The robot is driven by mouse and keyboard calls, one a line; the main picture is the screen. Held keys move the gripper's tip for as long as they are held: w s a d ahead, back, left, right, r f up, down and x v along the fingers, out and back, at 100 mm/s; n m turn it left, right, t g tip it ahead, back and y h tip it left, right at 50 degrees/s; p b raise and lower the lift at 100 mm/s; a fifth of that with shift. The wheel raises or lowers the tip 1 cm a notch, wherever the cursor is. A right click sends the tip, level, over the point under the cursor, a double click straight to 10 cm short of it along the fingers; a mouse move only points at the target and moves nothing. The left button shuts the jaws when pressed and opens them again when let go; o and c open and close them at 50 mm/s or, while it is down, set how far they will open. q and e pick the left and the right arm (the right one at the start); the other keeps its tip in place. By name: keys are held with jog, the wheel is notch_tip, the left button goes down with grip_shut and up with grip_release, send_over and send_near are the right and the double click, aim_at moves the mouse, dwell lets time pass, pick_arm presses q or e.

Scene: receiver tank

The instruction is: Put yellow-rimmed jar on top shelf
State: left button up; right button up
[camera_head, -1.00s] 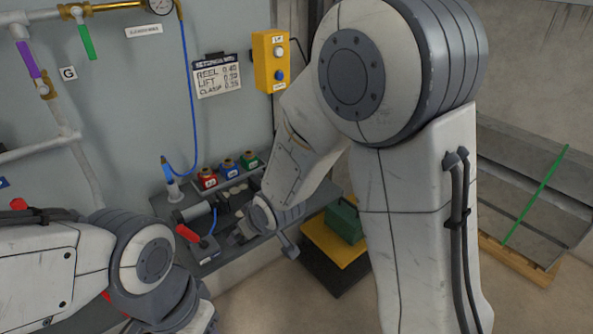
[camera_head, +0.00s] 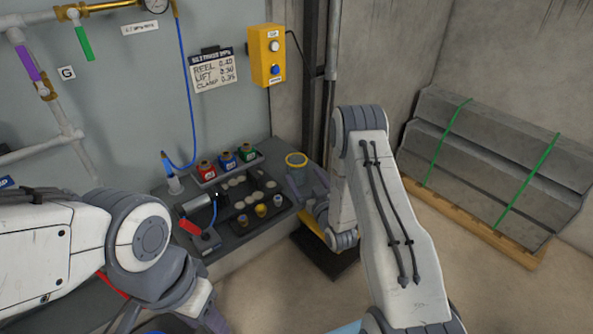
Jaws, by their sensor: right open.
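A yellow ring (camera_head: 296,160), which looks like the rim of the yellow-rimmed jar, shows at the right end of the grey bench. The jar's body below it is hard to tell from the grey gripper parts. My right gripper (camera_head: 308,188) is open just below and to the right of this rim, pointing toward the bench. I cannot tell whether its fingers touch or surround the jar. My left arm comes in from the left, but its gripper is out of sight. I cannot make out a top shelf.
The bench (camera_head: 240,238) holds red (camera_head: 206,170), blue (camera_head: 227,160) and green (camera_head: 247,154) pots, a dark tray (camera_head: 262,225) with small cups and several pale discs. A yellow control box (camera_head: 267,56) hangs on the wall. Strapped grey slabs (camera_head: 490,150) lie on a pallet at right.

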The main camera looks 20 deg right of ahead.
aim_at(293, 158)
jog(key=shift+w, duration=0.85)
jog(key=w, duration=0.1)
jog(key=w+p, duration=0.1)
jog(key=w, duration=0.2)
jog(key=shift+w+a+r+p, duration=0.15)
jog(key=shift+r+p, duration=0.15)
jog(key=shift+w+f, duration=0.1)
jog(key=shift+w, duration=0.4)
jog(key=c, duration=1.5)
